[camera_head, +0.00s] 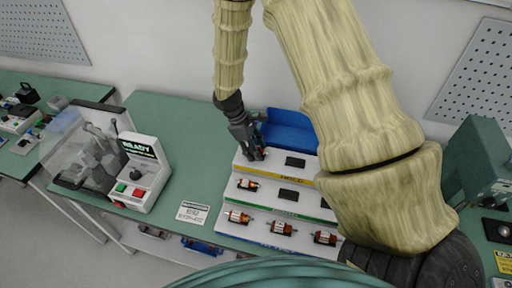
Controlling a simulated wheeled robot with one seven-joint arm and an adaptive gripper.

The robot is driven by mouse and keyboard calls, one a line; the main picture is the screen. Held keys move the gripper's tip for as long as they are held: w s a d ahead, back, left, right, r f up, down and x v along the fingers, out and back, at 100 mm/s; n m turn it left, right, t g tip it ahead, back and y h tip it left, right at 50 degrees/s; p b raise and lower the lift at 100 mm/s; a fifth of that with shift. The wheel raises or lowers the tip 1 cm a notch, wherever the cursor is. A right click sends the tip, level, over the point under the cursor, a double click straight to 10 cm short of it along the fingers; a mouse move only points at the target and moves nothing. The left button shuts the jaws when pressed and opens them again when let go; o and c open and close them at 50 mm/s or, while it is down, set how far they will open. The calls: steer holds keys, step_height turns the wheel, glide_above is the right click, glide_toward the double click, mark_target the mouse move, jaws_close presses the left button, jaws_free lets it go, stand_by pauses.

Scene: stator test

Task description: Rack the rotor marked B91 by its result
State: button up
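A white stepped rack (262,208) stands on the green bench, with a yellow strip on its top step, green on the middle and blue on the lowest. My gripper (256,154) points down at the left of the top step. A copper-coloured rotor (264,152) shows at its fingertips, partly hidden by them; I cannot tell if the fingers grip it. Other rotors lie on the rack: one (247,184) at the middle step's left, and three on the lowest step, left (238,217), centre (283,228) and right (325,238). No B91 mark is readable.
Dark empty places show on the top step (295,162) and middle step (289,195). A blue bin (290,132) stands behind the rack. A tester (146,172) reading READY, with green and red buttons, stands left. A printed card (192,213) lies between. My arm hides the rack's right side.

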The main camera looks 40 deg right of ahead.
steer(key=shift+o, duration=0.4)
steer(key=shift+w, duration=0.1)
steer(key=shift+r, duration=0.25)
steer(key=shift+w+r, duration=0.15)
steer(key=shift+r, duration=0.25)
steer(key=v, duration=1.1)
steer(key=shift+s, duration=0.25)
steer(key=shift+a, duration=0.1)
